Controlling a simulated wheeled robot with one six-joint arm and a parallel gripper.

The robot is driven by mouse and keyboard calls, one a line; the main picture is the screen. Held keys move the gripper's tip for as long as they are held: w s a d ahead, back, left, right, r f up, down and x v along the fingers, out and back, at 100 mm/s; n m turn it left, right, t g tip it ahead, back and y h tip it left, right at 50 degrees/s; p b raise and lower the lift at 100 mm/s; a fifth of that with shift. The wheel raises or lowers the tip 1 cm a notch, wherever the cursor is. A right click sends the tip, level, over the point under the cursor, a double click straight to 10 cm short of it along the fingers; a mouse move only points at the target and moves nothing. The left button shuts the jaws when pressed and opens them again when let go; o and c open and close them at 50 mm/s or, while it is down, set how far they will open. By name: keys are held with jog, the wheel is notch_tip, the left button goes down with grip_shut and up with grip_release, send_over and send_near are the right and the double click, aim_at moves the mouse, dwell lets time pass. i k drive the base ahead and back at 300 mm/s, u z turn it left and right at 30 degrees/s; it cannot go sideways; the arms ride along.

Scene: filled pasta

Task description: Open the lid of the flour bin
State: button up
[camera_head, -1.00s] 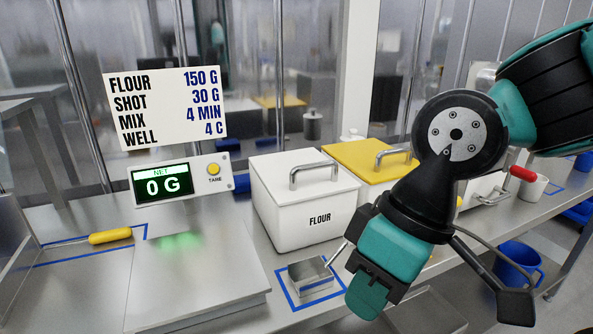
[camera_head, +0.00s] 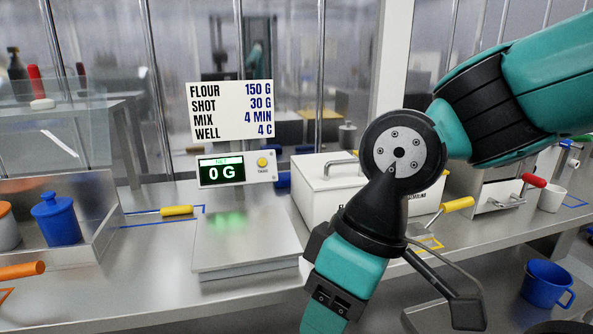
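The flour bin (camera_head: 316,208) is a white box on the steel counter, right of the scale. Its white lid (camera_head: 310,171) is on and looks shut, with a metal handle (camera_head: 341,161) on top. My arm covers the bin's right side and most of its printed label. My gripper (camera_head: 325,312) hangs pointing down in front of the bin, at the bottom of the picture and apart from the lid handle. Its fingertips are cut off or hidden, so whether it is open does not show.
A scale with a steel plate (camera_head: 245,243) and display (camera_head: 221,171) reading 0 G stands left of the bin. A recipe sign (camera_head: 231,111) rises behind it. A blue jar (camera_head: 58,218) stands at left.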

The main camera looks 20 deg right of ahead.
aim_at(328, 170)
jog(key=z, duration=0.55)
jog(key=k, duration=0.15)
jog(key=u, duration=1.2)
jog(key=i, duration=0.65)
jog(key=z, duration=0.45)
